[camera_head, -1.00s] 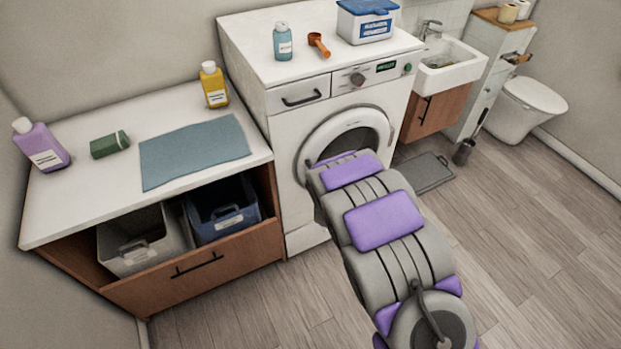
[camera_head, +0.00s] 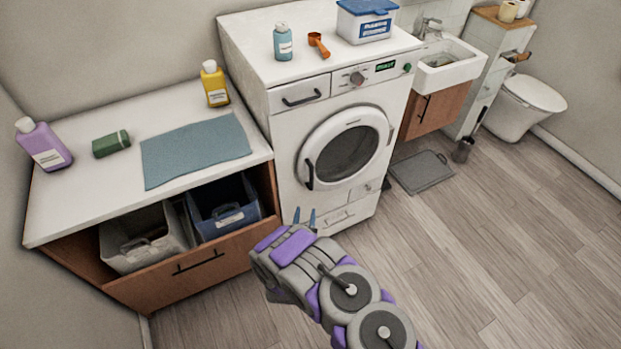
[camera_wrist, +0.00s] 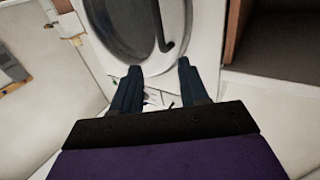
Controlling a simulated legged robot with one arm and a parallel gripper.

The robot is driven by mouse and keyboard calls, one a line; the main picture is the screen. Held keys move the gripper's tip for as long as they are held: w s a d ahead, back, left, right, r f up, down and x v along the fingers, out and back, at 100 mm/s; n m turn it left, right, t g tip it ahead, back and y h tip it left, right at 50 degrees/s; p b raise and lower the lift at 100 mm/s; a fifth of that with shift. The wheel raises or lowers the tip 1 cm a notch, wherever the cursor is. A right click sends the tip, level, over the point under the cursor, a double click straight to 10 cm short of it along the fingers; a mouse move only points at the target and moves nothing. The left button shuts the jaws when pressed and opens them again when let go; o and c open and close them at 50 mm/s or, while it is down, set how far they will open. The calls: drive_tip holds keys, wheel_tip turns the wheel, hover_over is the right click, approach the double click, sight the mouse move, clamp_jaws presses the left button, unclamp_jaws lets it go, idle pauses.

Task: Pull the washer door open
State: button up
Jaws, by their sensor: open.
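The white washer (camera_head: 283,128) stands in the middle of the head view. Its round door (camera_head: 347,152) has a dark glass window and looks shut. A dark vertical handle (camera_head: 310,174) sits on the door's left rim. My gripper (camera_head: 304,216) is below the handle, in front of the washer's lower left front, apart from the handle. In the wrist view, two dark blue fingers (camera_wrist: 159,68) are spread with nothing between them. The door (camera_wrist: 108,25) fills the top there, and its dark handle (camera_wrist: 168,22) lies beyond the fingertips.
A wooden cabinet (camera_head: 150,285) with an open front and two bins stands left of the washer. A blue bottle (camera_head: 283,43), an orange scoop (camera_head: 319,44) and a white box (camera_head: 366,22) are on the washer.

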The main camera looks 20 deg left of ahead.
sight(311, 177)
drive_tip(key=b+x, duration=0.4)
drive_tip(key=x, duration=1.2)
drive_tip(key=shift+w+b, duration=0.25)
drive_tip(key=shift+b, duration=0.05)
drive_tip(key=shift+c, duration=0.4)
clamp_jaws()
